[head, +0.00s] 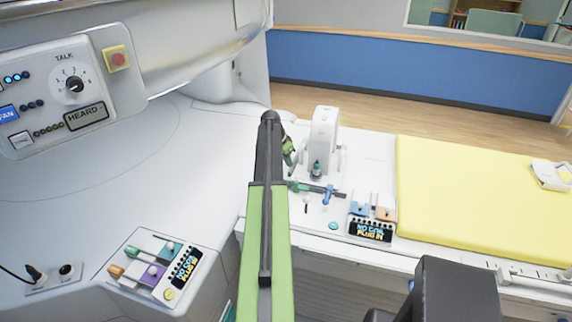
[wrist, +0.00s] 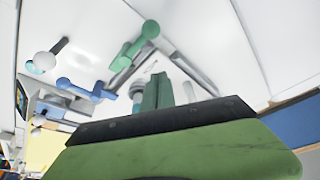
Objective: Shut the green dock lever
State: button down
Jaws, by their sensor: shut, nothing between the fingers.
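The green dock lever (head: 299,186) is on the white table end, just right of my arm in the head view. In the wrist view the green lever (wrist: 133,50) shows as a rounded handle with a knob, lying beside a dark grey slot. My gripper (wrist: 158,80) is shut and empty, its narrow green fingers pointing toward the panel below the lever in that picture. They look apart from the lever, but the exact gap is unclear. In the head view my gripper (head: 289,150) is partly hidden behind my arm.
A blue lever (head: 328,194) sits right of the green one and also shows in the wrist view (wrist: 82,89). A white ring-shaped device (head: 325,135) stands behind them. A small display box (head: 371,232) is at front right. A yellow mat (head: 475,195) covers the table farther right.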

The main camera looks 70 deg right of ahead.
jog(key=b+x, duration=0.3)
jog(key=x, duration=0.2)
jog(key=shift+w+a+f, duration=0.1)
jog(key=shift+w+a+f+b, duration=0.1)
jog(key=shift+a+f+b, duration=0.2)
jog(key=shift+b, duration=0.2)
jog(key=shift+w+a, duration=0.4)
jog(key=shift+a, duration=0.25)
jog(key=shift+w+a, duration=0.45)
jog(key=shift+a, duration=0.2)
